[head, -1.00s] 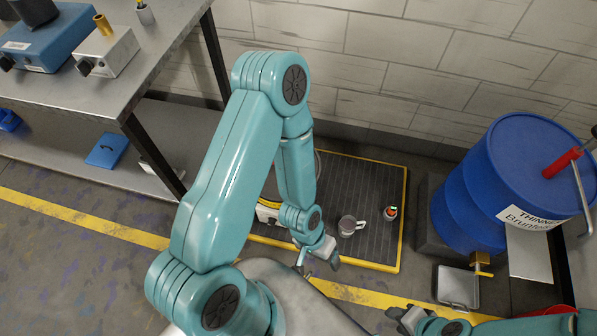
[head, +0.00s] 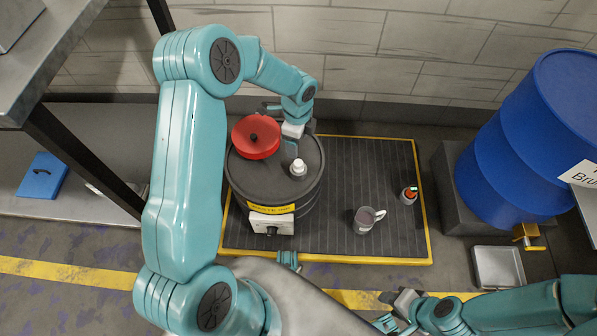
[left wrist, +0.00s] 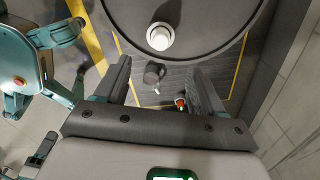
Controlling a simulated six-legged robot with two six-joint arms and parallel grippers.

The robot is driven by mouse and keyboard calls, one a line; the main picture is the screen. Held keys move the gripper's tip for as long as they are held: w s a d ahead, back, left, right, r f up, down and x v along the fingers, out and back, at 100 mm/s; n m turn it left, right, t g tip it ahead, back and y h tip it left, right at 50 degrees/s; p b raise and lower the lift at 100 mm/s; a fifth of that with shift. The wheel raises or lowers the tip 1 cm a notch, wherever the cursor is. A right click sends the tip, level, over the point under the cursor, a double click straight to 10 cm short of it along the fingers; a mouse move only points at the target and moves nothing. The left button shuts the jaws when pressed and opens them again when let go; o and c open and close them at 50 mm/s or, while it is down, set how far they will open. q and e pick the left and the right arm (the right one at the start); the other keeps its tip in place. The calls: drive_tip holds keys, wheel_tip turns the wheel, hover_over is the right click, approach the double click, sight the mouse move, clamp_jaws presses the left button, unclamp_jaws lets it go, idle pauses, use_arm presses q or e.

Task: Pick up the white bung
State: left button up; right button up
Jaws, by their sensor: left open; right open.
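The white bung (head: 298,168) stands upright in the top of a dark grey drum (head: 318,185). It also shows in the left wrist view (left wrist: 160,38), near the top centre, beyond the fingertips. My left gripper (head: 291,140) is open and empty over the drum's far side, just behind the bung in the head view. In the left wrist view my left gripper (left wrist: 160,70) has its two fingers spread apart, and the bung lies roughly in line with the gap between them. My right gripper (head: 388,310) is open and empty at the bottom right, away from the drum.
A red round piece (head: 256,138) sits on the drum top, left of the bung. A grey mug (head: 366,219) and a small red-and-dark bottle (head: 408,195) stand on the yellow-edged mat (head: 345,160). A blue barrel (head: 530,140) is at right, a metal bench (head: 45,60) at left.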

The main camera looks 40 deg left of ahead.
sight(299, 163)
use_arm(q)
drive_tip(key=f, duration=0.2)
drive_tip(key=f+b, duration=0.1)
drive_tip(key=f, duration=0.4)
drive_tip(key=shift+d+b, duration=0.25)
drive_tip(key=shift+b, duration=0.05)
wheel_tip(299, 163, down, 5)
drive_tip(key=shift+w+f+b, duration=0.1)
drive_tip(key=shift+w+b, duration=0.05)
drive_tip(key=shift+b, duration=1.05)
drive_tip(key=c, duration=1.1)
